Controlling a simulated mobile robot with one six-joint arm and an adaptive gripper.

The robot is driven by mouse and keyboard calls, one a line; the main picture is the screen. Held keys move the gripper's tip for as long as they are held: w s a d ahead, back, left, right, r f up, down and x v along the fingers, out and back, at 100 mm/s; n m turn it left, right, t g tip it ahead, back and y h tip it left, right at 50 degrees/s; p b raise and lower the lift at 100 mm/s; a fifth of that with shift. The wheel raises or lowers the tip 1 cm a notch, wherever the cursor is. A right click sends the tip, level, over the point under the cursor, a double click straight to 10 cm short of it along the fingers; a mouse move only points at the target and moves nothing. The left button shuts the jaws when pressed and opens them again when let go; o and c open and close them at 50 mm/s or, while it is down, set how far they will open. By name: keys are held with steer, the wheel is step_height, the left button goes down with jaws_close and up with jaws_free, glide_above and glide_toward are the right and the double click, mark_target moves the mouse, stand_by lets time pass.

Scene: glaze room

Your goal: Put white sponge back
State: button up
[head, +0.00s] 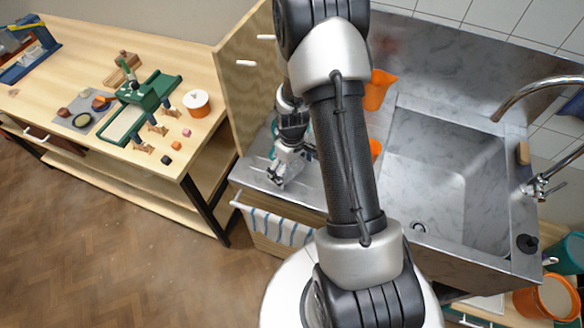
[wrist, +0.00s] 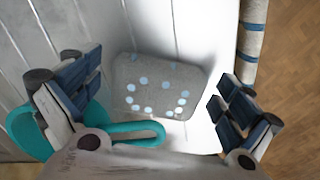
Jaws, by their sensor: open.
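The white sponge (wrist: 150,75), pale grey-white with light blue dots, lies flat on the ribbed metal draining board (wrist: 110,20) in the wrist view. My gripper (wrist: 158,95) is open, with one finger on each side of the sponge and visible gaps between. A teal loop-shaped thing (wrist: 130,131) lies beside the sponge's lower edge and runs under the left finger. In the head view my gripper (head: 283,172) is low over the left front of the sink unit, and I cannot make out the sponge there.
The sink basin (head: 440,180) is right of my arm, with a curved tap (head: 535,85). Orange vessels (head: 377,90) stand behind my arm. A striped towel (head: 275,226) hangs at the front edge. A wooden table (head: 75,60) with tools stands left; floor between is clear.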

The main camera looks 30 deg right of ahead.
steer(key=shift+r, duration=0.1)
step_height(320, 180, up, 12)
steer(key=p, duration=0.3)
step_height(320, 180, up, 11)
steer(key=t, duration=0.1)
glide_above(292, 168)
steer(key=s+a, duration=0.2)
steer(key=a, duration=0.2)
steer(key=s+a+r+m+t, duration=0.1)
steer(key=s+a+r, duration=0.3)
steer(key=s+r, duration=0.3)
steer(key=s+a+r+m+t, duration=0.2)
steer(key=s+a+r, duration=0.2)
steer(key=s+r, duration=0.3)
steer(key=s, duration=0.2)
steer(key=shift+s+a+r+t, duration=0.15)
steer(key=shift+s+a+t, duration=0.15)
steer(key=shift+s+a, duration=0.1)
steer(key=shift+w, duration=0.1)
step_height(292, 168, down, 7)
steer(key=b, duration=0.7)
